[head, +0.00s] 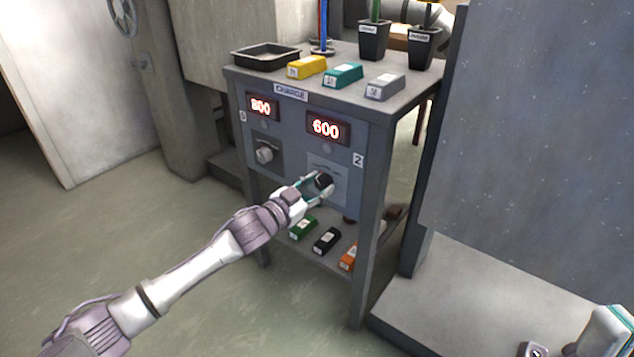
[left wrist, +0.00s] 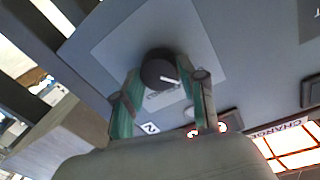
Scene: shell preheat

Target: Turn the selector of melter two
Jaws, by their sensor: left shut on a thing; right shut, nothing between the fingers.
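The selector of melter two is a round black knob (head: 325,181) on the right half of the grey panel, below the red "600" display (head: 326,127) and near the "2" label (head: 358,160). My left gripper (head: 315,186) is shut on this knob. In the left wrist view, the knob (left wrist: 160,70) sits between the two green-padded fingers (left wrist: 162,100), and a white pointer mark shows on its face.
The stand's top holds a black tray (head: 265,57), yellow (head: 306,68), teal (head: 343,76) and grey (head: 386,87) bars, and two dark pots. Green, black and orange bars lie on the lower shelf. A large grey block (head: 540,140) stands to the right. Open floor lies to the left.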

